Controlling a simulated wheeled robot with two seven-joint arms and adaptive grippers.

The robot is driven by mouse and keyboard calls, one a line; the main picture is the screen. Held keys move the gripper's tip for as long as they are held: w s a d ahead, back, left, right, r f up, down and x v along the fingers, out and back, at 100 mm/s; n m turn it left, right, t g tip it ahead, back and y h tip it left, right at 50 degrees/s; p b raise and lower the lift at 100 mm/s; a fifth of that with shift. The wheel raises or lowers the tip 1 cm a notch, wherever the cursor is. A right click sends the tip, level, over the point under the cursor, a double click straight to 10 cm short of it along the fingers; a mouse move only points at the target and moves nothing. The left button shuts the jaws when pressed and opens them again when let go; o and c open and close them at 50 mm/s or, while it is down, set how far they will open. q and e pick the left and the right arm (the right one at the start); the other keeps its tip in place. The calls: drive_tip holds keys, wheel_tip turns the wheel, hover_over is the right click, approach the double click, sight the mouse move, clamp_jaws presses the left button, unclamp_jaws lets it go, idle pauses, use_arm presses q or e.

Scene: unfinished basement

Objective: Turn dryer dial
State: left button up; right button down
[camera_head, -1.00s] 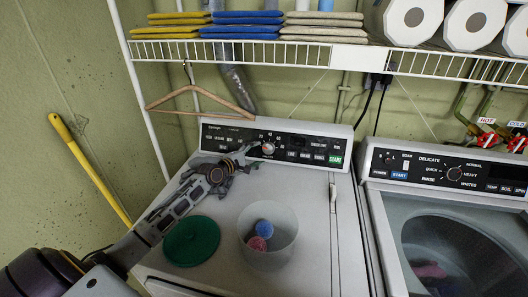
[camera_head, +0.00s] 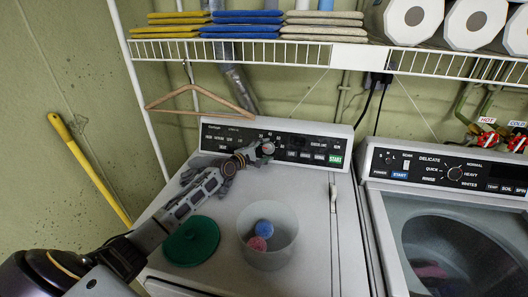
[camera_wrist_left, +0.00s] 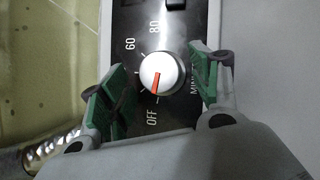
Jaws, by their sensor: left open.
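The dryer dial (camera_wrist_left: 160,73) is a round silver-white knob with a red pointer line on the black control panel (camera_wrist_left: 180,26). In the wrist view its pointer points down toward the OFF label. My left gripper (camera_wrist_left: 155,88) is open, with its green-padded fingers on either side of the dial and a visible gap to each side. In the head view, the left gripper (camera_head: 257,153) is at the dial on the panel of the white dryer (camera_head: 310,215), partly covering the area around it. My right gripper is not in view.
On the dryer top are a green lid (camera_head: 192,241) and a translucent bowl (camera_head: 283,246) holding a blue and a pink ball. A washer (camera_head: 455,180) stands to the right. A wire shelf (camera_head: 320,57) and a hanging wooden hanger (camera_head: 190,93) are above.

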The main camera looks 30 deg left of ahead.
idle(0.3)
use_arm(q)
drive_tip(key=c, duration=1)
drive_tip(key=shift+c, duration=0.2)
